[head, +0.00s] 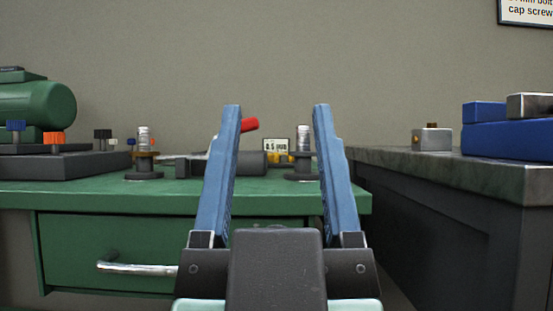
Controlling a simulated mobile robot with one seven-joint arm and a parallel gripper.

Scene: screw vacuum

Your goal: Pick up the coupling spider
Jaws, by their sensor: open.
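My gripper (277,112) is in the middle of the head view. Its two blue fingers stand wide apart and point away from me, with nothing held between them. I cannot make out the coupling spider for certain. A small yellow piece (285,158) shows between the fingers, far back on the green bench, but it is too small to name.
The green bench (100,198) has a drawer with a metal handle (137,268). Two upright bolts on dark bases, left (143,155) and right (303,145), flank the middle. A red handle (249,125) shows behind the left finger. A grey-topped counter (450,170) stands at right, bearing blue blocks (510,140).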

